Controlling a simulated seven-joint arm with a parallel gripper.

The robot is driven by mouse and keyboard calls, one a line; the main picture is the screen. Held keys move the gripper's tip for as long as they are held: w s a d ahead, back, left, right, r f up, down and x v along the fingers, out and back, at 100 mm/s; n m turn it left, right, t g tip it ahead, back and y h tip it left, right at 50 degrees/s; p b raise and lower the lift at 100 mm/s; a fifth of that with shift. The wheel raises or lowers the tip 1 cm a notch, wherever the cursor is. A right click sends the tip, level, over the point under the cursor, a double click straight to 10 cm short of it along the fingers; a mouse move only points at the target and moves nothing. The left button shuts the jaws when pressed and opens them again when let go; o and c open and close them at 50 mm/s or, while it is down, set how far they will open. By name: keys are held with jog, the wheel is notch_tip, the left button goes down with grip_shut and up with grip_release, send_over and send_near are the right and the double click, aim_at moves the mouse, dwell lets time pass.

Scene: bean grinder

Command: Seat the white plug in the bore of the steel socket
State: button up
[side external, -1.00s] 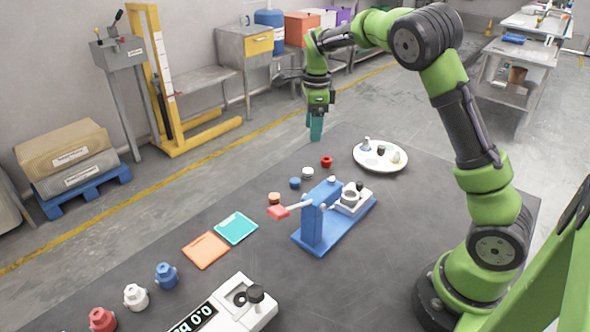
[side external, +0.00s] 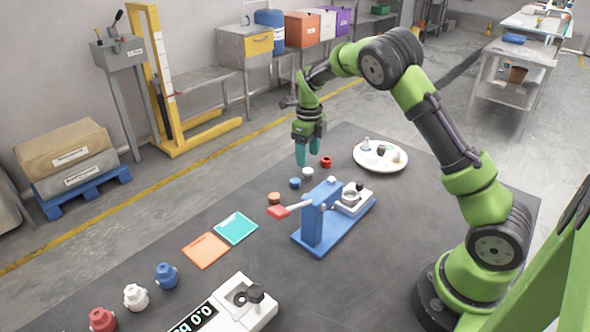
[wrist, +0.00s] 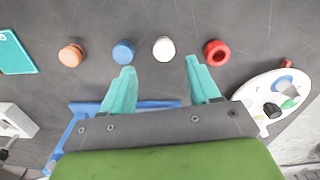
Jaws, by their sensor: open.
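A small white plug (side external: 308,172) stands on the dark table in a row of coloured pieces; it also shows in the wrist view (wrist: 164,49). My gripper (side external: 309,158) is open and empty, above the row near the white plug. In the wrist view its two teal fingers (wrist: 161,75) are spread, and the plug shows between them, a little beyond their tips. A grey ring, which looks like the steel socket (side external: 350,197), sits on a pale block on the blue lever fixture (side external: 313,226). I cannot see clearly into its bore.
Beside the plug stand a blue piece (wrist: 123,52), an orange piece (wrist: 71,55) and a red ring-like piece (wrist: 217,53). A white plate (side external: 372,165) with small items lies to the right. Teal (side external: 236,228) and orange (side external: 206,250) mats lie left of the fixture.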

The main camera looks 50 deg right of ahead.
aim_at(309, 170)
jog(key=shift+d+f, duration=0.15)
jog(key=shift+f, duration=1.35)
jog(key=shift+d+f, duration=0.15)
jog(key=shift+f, duration=1.35)
jog(key=c, duration=1.1)
jog(key=shift+r, duration=0.15)
